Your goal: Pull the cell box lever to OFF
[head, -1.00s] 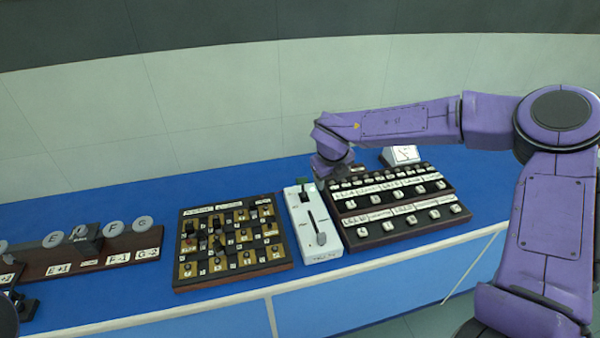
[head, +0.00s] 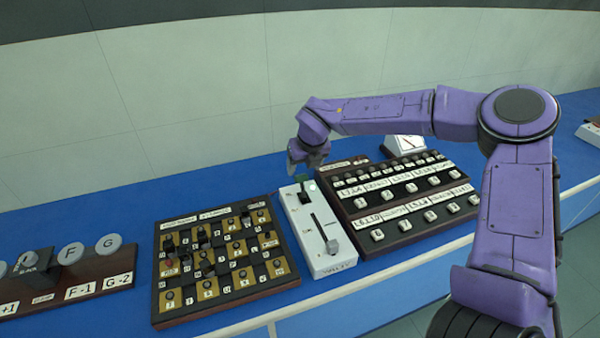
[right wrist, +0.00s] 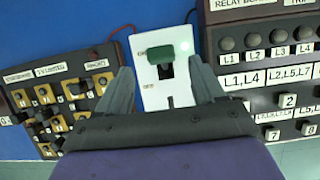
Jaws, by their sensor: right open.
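A narrow white box (head: 323,258) stands on the blue bench between two dark panels. It has a green handle (head: 302,179) at its far end and a grey knob (head: 332,247) beside a slot nearer its front. I cannot read its label. My right gripper (head: 303,167) is above the far end of the box, close to the green handle. In the right wrist view, the open right gripper (right wrist: 160,72) has its fingers on either side of the green handle (right wrist: 170,52), with nothing held. I cannot tell the height gap. My left gripper is out of view.
A switch panel (head: 183,318) with yellow squares stands close on the left. A dark relay board (head: 404,236) with rows of buttons stands close on the right. A round-knobbed rack (head: 70,276) is at far left. Blue bench (head: 235,182) behind the box is clear.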

